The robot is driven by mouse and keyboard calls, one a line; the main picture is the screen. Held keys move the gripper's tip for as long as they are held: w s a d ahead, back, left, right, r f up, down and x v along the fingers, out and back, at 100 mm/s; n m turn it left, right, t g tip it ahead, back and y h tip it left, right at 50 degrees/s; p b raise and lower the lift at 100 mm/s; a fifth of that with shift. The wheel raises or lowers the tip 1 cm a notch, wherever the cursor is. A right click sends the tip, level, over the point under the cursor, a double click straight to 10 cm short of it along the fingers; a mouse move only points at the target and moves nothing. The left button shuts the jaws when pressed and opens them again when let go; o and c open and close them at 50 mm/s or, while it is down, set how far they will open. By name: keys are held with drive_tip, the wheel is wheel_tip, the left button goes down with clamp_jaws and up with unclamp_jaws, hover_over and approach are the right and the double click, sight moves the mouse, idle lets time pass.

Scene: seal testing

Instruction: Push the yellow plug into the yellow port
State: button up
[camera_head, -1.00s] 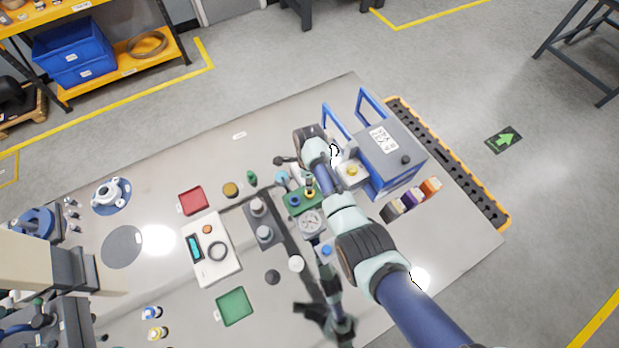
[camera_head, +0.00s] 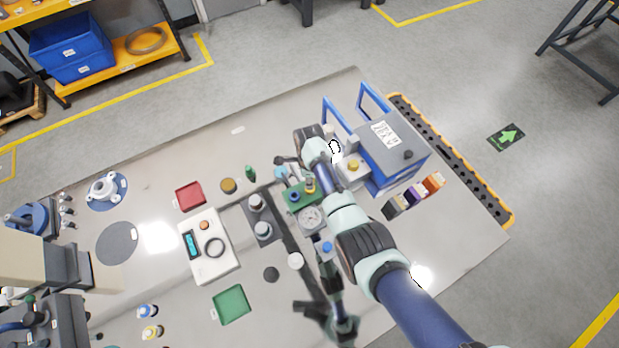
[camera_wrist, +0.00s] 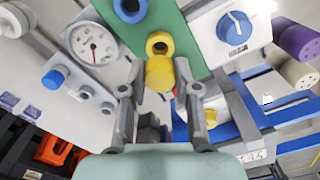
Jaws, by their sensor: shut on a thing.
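The yellow plug (camera_wrist: 160,74) is between the fingertips of my gripper (camera_wrist: 160,90) in the wrist view, and the gripper is shut on it. The yellow port (camera_wrist: 159,44) is a yellow ring with a dark hole in the green block (camera_wrist: 180,22). The plug appears just below the port in the wrist view, overlapping its lower edge; I cannot tell whether it touches or has entered it. A blue port (camera_wrist: 130,8) sits beside the yellow one. In the head view the green block (camera_head: 294,202) lies beside my arm, which hides much of my gripper.
A pressure gauge (camera_wrist: 93,44) and a blue knob (camera_wrist: 53,79) stand left of the block. A white box with a blue dial (camera_wrist: 235,24) stands right. The blue-framed machine (camera_head: 392,150) is close to my arm. Red (camera_head: 190,195) and green (camera_head: 231,304) trays lie farther left.

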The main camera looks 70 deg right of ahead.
drive_tip(key=shift+f+b, duration=1.65)
drive_tip(key=shift+f, duration=0.4)
drive_tip(key=o, duration=1.1)
drive_tip(key=shift+c, duration=0.2)
wheel_tip(320, 180, up, 7)
drive_tip(key=p, duration=0.7)
drive_tip(key=shift+r, duration=0.2)
drive_tip(key=shift+f, duration=0.15)
